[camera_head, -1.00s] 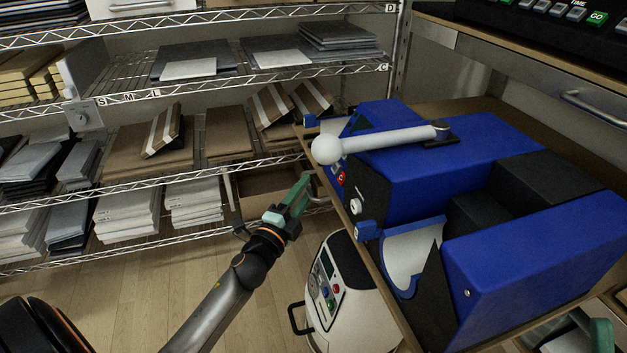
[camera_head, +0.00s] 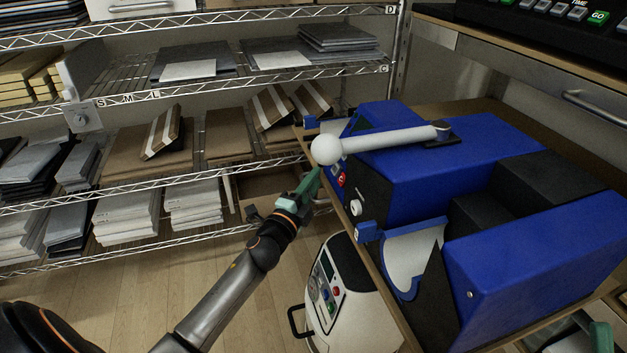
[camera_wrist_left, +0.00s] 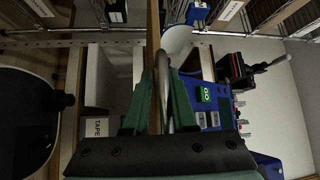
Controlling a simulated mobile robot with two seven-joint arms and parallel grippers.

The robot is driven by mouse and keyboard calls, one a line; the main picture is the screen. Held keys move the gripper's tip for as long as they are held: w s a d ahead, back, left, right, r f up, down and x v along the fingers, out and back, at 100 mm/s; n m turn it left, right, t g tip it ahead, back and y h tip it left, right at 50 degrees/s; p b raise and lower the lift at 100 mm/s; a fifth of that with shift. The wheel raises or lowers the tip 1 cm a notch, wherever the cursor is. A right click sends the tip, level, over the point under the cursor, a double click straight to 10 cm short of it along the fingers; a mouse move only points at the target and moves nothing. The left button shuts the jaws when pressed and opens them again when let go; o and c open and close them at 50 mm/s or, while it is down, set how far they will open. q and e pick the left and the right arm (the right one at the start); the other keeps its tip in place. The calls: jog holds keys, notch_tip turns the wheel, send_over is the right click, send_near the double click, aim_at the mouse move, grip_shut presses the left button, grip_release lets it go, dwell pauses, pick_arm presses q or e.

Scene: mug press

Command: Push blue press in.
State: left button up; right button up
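The blue press (camera_head: 440,165) stands on a wooden shelf, its white lever (camera_head: 385,140) with a round knob lying across its top. Its side also shows in the left wrist view (camera_wrist_left: 230,88). My left gripper (camera_head: 308,188) is low and left of the press, below the knob, by the shelf's front edge. In the left wrist view its green fingers (camera_wrist_left: 158,100) are apart, with the wooden edge and a curved metal bar showing between them. Contact with the bar is unclear. Part of my right gripper (camera_head: 601,336) shows at the lower right; its opening cannot be judged.
The wooden shelf edge (camera_head: 377,275) runs beside my left gripper. A white machine (camera_head: 340,295) stands below it. Wire racks (camera_head: 130,180) with paper stacks and boxes fill the left and back. Open floor (camera_head: 130,305) lies at lower left.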

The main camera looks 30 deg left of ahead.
pick_arm(q)
jog(key=shift+r, duration=0.3)
grip_shut()
